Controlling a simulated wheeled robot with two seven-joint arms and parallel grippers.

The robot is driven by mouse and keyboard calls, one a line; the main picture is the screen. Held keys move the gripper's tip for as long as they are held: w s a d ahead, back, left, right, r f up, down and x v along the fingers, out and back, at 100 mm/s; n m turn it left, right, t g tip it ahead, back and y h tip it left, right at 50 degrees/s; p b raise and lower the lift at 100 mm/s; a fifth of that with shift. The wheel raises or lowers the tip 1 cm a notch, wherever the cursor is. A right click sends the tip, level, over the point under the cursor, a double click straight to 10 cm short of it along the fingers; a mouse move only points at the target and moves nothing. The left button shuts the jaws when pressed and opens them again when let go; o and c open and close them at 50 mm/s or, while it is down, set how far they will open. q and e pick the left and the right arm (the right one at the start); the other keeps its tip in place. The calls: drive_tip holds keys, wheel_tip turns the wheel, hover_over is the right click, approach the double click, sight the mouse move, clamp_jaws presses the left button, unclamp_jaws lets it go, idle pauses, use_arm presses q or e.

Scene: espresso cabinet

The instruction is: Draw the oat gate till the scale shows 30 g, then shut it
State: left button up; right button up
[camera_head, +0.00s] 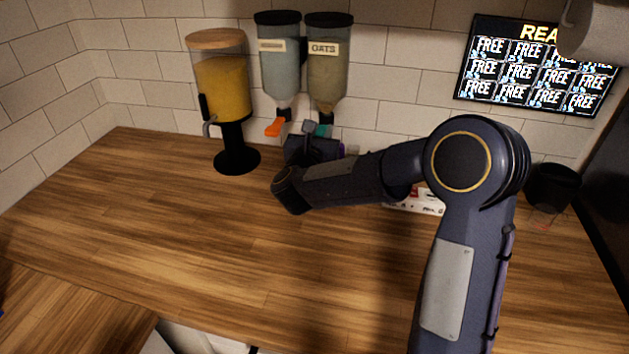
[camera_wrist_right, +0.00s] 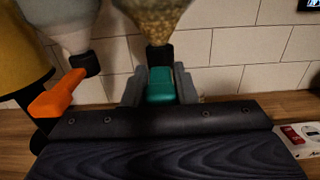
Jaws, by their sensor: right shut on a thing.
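The oat dispenser (camera_head: 327,70), labelled OATS, hangs on the tiled wall, with flakes visible inside. Its teal gate tab (camera_wrist_right: 160,86) sits below the dark outlet in the right wrist view. My right gripper (camera_wrist_right: 160,78) has a finger on each side of this tab and is shut on it. In the head view the right gripper (camera_head: 317,130) is under the oat dispenser, partly hidden by its own wrist, and only a bit of teal shows. I cannot make out a scale or a reading, and the space directly under the outlet is hidden. My left gripper is not in view.
A second wall dispenser (camera_head: 280,65) with an orange gate (camera_head: 274,127) hangs just left. A yellow-filled dispenser (camera_head: 222,90) stands further left. A white-and-red item (camera_head: 420,203) lies partly behind my arm. A dark cup (camera_head: 553,186) stands right. The counter's left and front are clear.

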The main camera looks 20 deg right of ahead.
drive_tip(key=shift+w, duration=0.1)
drive_tip(key=shift+w+d+b, duration=0.3)
drive_tip(key=shift+b, duration=0.15)
idle(0.8)
drive_tip(key=o, duration=1.1)
